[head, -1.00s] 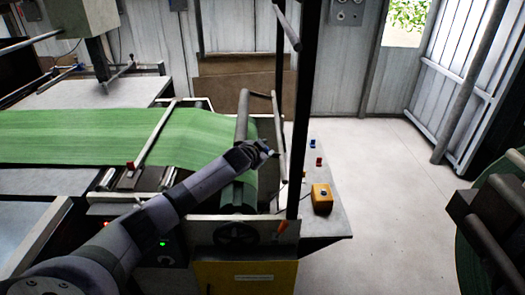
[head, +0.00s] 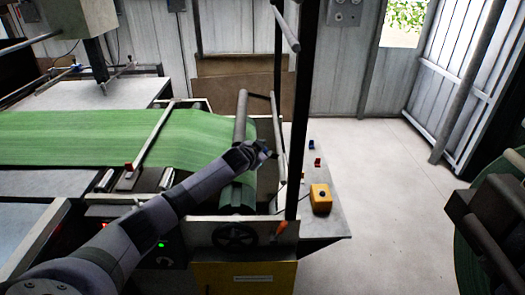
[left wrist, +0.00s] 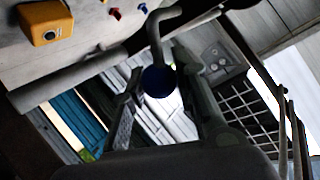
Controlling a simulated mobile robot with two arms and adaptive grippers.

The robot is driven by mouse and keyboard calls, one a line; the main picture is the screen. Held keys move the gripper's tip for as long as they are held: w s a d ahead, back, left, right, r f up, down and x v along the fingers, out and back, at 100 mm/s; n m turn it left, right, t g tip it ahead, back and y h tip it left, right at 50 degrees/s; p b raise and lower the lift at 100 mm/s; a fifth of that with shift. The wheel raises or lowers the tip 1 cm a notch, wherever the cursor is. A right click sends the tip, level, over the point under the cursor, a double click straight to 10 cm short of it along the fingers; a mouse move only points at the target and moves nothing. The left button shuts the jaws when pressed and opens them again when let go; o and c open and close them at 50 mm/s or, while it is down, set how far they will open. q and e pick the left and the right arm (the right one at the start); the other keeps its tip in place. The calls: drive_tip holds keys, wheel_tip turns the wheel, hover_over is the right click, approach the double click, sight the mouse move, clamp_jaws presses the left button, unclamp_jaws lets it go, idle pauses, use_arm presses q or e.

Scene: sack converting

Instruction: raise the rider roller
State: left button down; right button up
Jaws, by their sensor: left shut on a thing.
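A grey roller (head: 241,118) lies across the green fabric web (head: 190,130) at the end of the machine. A thinner grey bar (head: 277,125) stands just right of it, joined to it by a short dark link. I cannot tell for certain which of these is the rider roller. My left gripper (head: 264,149) is at the right of the grey roller, close to the thin bar. In the left wrist view my gripper (left wrist: 163,100) is shut on a bent grey handle (left wrist: 155,40) with a dark blue round end between the fingers. My right gripper is out of view.
A black upright post (head: 301,110) stands just right of my left gripper. A yellow box with a button (head: 321,198) sits on the side table. A handwheel (head: 236,236) is on the frame below. A green roll (head: 480,255) stands at right; the floor between is clear.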

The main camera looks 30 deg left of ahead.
use_arm(q)
drive_tip(key=shift+w+d+r, duration=0.25)
drive_tip(key=shift+d+r, duration=0.05)
drive_tip(key=shift+r, duration=0.3)
drive_tip(key=c, duration=1.6)
unclamp_jaws()
drive_tip(key=shift+c, duration=0.2)
drive_tip(key=shift+o, duration=1.4)
drive_tip(key=shift+d+f, duration=0.2)
drive_tip(key=shift+d, duration=0.05)
drive_tip(key=shift+o, duration=0.4)
drive_tip(key=shift+s+a+f, duration=0.1)
drive_tip(key=shift+a+f, duration=0.05)
drive_tip(key=shift+a, duration=0.2)
drive_tip(key=v, duration=1.2)
